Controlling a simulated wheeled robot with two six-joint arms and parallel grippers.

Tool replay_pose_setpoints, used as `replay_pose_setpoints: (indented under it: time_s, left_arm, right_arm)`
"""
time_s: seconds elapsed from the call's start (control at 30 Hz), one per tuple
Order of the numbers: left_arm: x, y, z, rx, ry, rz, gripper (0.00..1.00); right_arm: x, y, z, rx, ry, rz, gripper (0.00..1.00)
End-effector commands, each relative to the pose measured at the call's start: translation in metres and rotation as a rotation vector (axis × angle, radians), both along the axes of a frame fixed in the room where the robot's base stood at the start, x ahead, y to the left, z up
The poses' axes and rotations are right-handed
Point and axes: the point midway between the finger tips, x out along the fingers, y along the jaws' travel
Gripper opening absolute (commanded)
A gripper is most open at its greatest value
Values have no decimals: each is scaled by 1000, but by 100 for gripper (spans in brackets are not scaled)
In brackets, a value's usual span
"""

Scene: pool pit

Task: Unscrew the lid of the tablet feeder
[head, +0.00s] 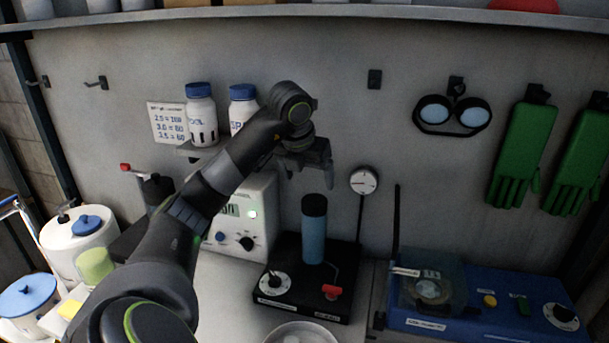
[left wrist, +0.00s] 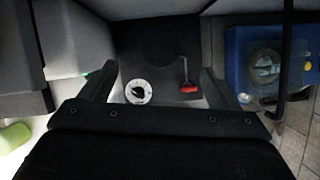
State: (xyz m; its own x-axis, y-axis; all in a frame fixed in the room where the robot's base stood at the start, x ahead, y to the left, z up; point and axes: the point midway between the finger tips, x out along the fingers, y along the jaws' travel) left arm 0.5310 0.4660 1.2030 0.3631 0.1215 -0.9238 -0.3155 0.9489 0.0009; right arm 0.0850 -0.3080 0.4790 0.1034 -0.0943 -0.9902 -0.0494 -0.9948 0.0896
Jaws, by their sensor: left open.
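A blue, see-through upright cylinder (head: 313,240) with a dark lid (head: 314,205) stands on a black unit (head: 275,311); it looks like the tablet feeder. The unit has a white dial (head: 275,283) and a red lever (head: 331,291). My left gripper (head: 308,182) is open and empty, pointing down just above the lid and apart from it. In the left wrist view the open fingers (left wrist: 158,68) flank the white dial (left wrist: 138,91) and red lever (left wrist: 188,89). A dark round shape near the top is probably the lid, but it is too dark to tell. My right gripper is out of view.
A white meter box (head: 257,215) stands behind my left arm. A blue unit (head: 480,312) is at right, and a round gauge (head: 363,181) stands behind the cylinder. A pale bowl (head: 300,333) sits in front. Two white bottles (head: 201,115) are on a small shelf.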

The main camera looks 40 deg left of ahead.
Motion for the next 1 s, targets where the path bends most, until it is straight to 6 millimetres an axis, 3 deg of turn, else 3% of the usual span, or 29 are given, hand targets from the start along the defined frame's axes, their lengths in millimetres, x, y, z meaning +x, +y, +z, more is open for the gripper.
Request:
replay_pose_setpoints:
  time_s: [0.03, 0.2, 0.27, 0.5, 0.93, 1.0]
  left_arm:
    - [3, 0, -13, -3, -1, 0, 83]
    - [11, 3, -34, -3, 0, 0, 83]
    - [15, 4, -39, -5, 5, 0, 83]
    - [28, 8, -69, -4, 2, 0, 83]
    - [31, 10, -80, -1, 0, -1, 83]
    - [31, 10, -80, -1, 0, 0, 77]
  right_arm:
    - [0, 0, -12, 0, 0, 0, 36]
    - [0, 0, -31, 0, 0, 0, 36]
    - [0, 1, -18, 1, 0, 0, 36]
    - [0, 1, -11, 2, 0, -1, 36]
    - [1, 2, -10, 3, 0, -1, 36]
    - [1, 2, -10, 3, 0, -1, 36]
